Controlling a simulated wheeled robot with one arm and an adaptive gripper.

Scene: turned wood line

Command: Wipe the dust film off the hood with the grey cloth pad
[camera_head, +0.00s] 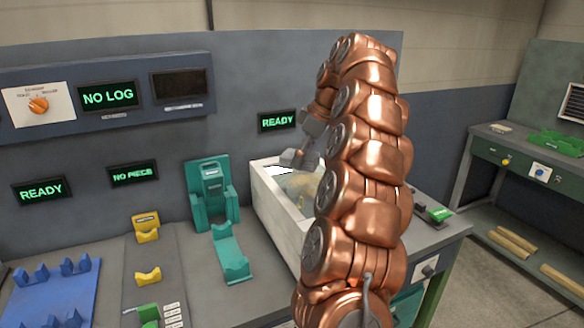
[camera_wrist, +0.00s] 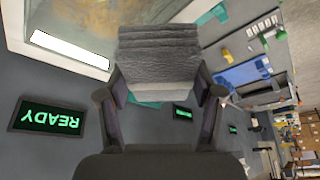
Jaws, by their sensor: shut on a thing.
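The grey cloth pad (camera_wrist: 160,62) is a ribbed grey block between the two fingers of my gripper (camera_wrist: 160,98) in the wrist view. My gripper is shut on it. In the head view my gripper (camera_head: 303,153) is over the far part of the hood (camera_head: 272,205), a white-walled box with a clear pane, partly hidden by my arm. Yellowish, cloudy patches show through or on the pane; I cannot tell how much is dust film. In the wrist view the hood (camera_wrist: 50,68) lies at upper left, beside the pad. I cannot tell whether they touch.
A teal stand (camera_head: 210,195) and yellow holders (camera_head: 146,226) stand left of the hood. A blue fixture (camera_head: 50,300) is at the front left. The grey back panel with a READY display (camera_head: 278,121) rises close behind the hood. A green bench (camera_head: 500,150) is at right.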

